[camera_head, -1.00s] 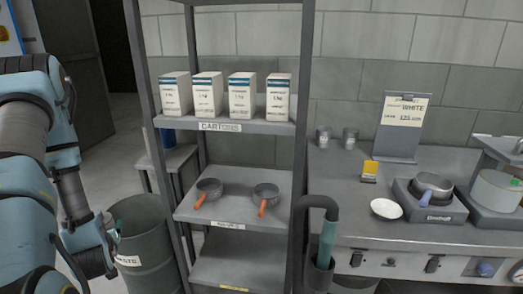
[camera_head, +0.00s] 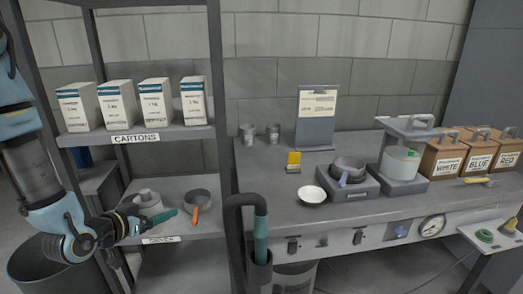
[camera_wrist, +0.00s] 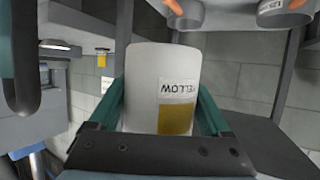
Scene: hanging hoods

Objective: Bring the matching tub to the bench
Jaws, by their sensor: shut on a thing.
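My gripper (camera_head: 150,222) is in front of the shelf rack at the left of the head view. Its green fingers are shut on a pale tub (camera_wrist: 160,85), one on each side in the wrist view. The tub's label appears upside down, reads YELLOW and has a yellow patch below the word. In the head view the pale tub (camera_head: 150,204) is partly hidden by my gripper. The grey bench (camera_head: 260,190) is to the right. A board with a printed sheet (camera_head: 317,103) stands on it; the print is too small to read now.
The rack holds several cartons (camera_head: 137,102) and an orange-handled pan (camera_head: 198,201). The bench bears a yellow tag (camera_head: 294,158), white dish (camera_head: 312,195), pan (camera_head: 347,170), and WHITE, BLUE and RED boxes (camera_head: 480,155).

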